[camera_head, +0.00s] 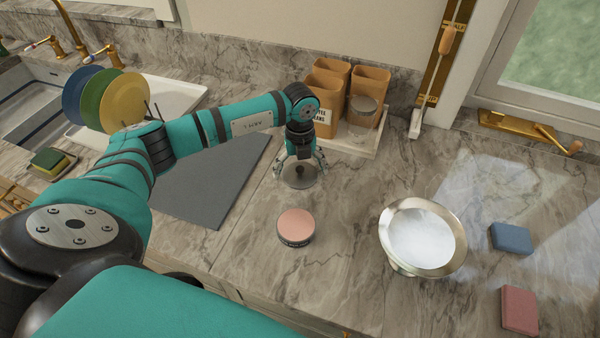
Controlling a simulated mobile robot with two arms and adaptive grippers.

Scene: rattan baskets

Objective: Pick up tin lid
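A round grey metal lid (299,178) is at the middle of the counter, directly below my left gripper (301,170). The gripper points down with its fingers spread to either side of the lid. I cannot tell whether the fingertips press on its rim, or whether the lid rests on the counter. A short round tin (295,228) with a pinkish top and dark side stands on the counter just in front of the lid. My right gripper is not in view.
Behind the gripper, a tray (372,148) holds brown canisters (368,83) and a glass jar (361,117). A metal bowl (394,216) stands right, near blue (511,238) and red (519,310) blocks. A grey mat (213,180) and plates (123,101) are left. Marble is clear around the tin.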

